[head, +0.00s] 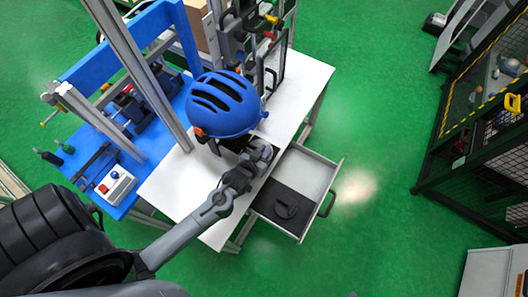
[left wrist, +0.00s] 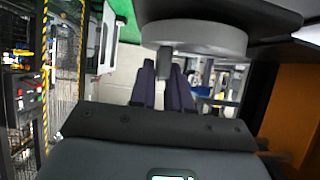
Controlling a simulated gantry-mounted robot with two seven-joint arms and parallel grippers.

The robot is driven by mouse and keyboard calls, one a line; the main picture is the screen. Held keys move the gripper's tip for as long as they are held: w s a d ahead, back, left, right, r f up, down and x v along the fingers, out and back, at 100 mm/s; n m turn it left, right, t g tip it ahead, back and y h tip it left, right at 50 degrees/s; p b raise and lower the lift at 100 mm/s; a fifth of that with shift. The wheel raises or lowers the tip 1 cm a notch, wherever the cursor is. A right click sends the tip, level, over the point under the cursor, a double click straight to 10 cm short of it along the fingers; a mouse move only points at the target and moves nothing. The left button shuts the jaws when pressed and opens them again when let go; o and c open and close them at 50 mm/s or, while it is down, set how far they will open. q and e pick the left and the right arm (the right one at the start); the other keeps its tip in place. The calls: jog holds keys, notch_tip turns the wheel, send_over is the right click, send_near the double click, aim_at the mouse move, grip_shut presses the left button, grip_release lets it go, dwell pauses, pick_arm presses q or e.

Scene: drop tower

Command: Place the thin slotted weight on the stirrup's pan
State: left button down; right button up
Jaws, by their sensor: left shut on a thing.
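My left gripper (head: 248,168) is over the white table, just below the blue helmet in the head view. It is shut on a grey round weight (head: 262,150). In the left wrist view the fingers (left wrist: 165,85) close around a short grey stem under the weight's thick-looking disc (left wrist: 195,38). The weight's slot is not clear to me. The stirrup and its pan cannot be made out; the helmet and the gripper cover that area. A dark round piece (head: 287,206) lies in the open drawer. My right gripper is not in view.
A blue helmet (head: 222,104) hangs over the white table (head: 172,188), near metal uprights (head: 140,70). The drawer (head: 318,170) stands open at the right. A blue bench with a red-button box (head: 116,184) is at the left. Green floor is free to the right.

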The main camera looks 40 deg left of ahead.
pick_arm(q)
jog(key=shift+w, duration=0.1)
jog(key=c, duration=1.5)
grip_release()
jog(key=shift+f, duration=0.2)
jog(key=o, duration=0.4)
jog(key=shift+r, duration=0.1)
jog(key=shift+s+d+r+m+g+h+p, duration=0.6)
jog(key=shift+s+d+r+g, duration=1)
jog(key=shift+s, duration=1.5)
jog(key=shift+s+d+r+m+g+h+b, duration=0.1)
jog(key=shift+s+d+r+m+g+h, duration=0.65)
jog(key=shift+s+r, duration=2)
jog(key=shift+s+d+r+m+g+h+p, duration=0.1)
jog(key=shift+s+d+r+m+g+p, duration=0.25)
jog(key=shift+s+d+r+m+g, duration=2.05)
